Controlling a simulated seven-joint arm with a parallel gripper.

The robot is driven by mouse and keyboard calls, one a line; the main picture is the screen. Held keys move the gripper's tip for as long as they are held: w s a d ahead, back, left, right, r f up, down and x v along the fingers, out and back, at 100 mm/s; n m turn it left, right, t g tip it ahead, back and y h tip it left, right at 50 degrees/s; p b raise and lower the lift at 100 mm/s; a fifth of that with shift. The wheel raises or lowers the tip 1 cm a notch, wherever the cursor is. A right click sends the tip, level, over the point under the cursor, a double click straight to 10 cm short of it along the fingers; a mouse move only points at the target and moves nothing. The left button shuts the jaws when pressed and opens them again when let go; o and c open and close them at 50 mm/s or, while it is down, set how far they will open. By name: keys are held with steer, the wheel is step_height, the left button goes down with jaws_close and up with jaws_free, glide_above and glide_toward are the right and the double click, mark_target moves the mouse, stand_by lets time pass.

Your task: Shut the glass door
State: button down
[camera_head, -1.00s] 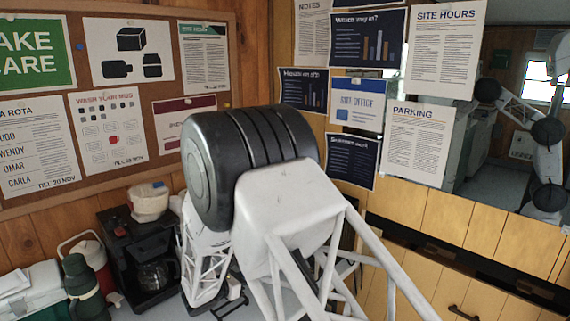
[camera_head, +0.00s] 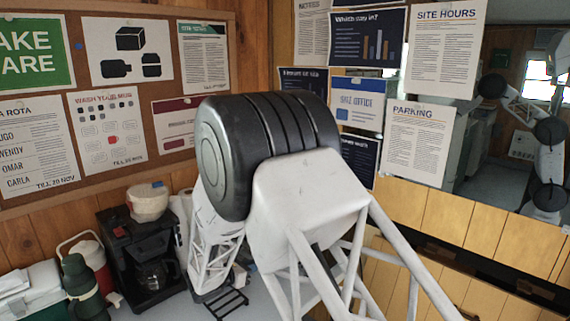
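No glass door can be made out for certain in the head view. A tall reflective pane (camera_head: 500,130) fills the right side and mirrors part of the room and a white and black arm; I cannot tell whether it is a door. My own arm, with a large black joint and white lattice links, covers the middle of the view. My gripper is not in view, and much of what lies behind the arm is hidden.
A black coffee maker (camera_head: 128,245) with a glass jug stands at the left on the counter, near a green flask (camera_head: 80,280) and a red and white jug (camera_head: 92,258). Yellow wooden cupboard fronts (camera_head: 450,222) run below the pane. Papers cover the walls.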

steer(key=shift+r, duration=0.15)
steer(key=shift+w+d+r, duration=0.25)
steer(key=shift+r, duration=0.3)
steer(key=shift+w+d+r, duration=0.25)
steer(key=shift+w+r, duration=0.05)
steer(key=shift+r, duration=0.3)
steer(key=shift+w+d+r, duration=0.25)
steer(key=shift+r, duration=0.3)
steer(key=shift+w+d+r, duration=0.5)
steer(key=shift+r, duration=0.2)
steer(key=shift+w+d+r, duration=0.5)
steer(key=shift+r, duration=0.2)
steer(key=shift+w+d+r, duration=0.1)
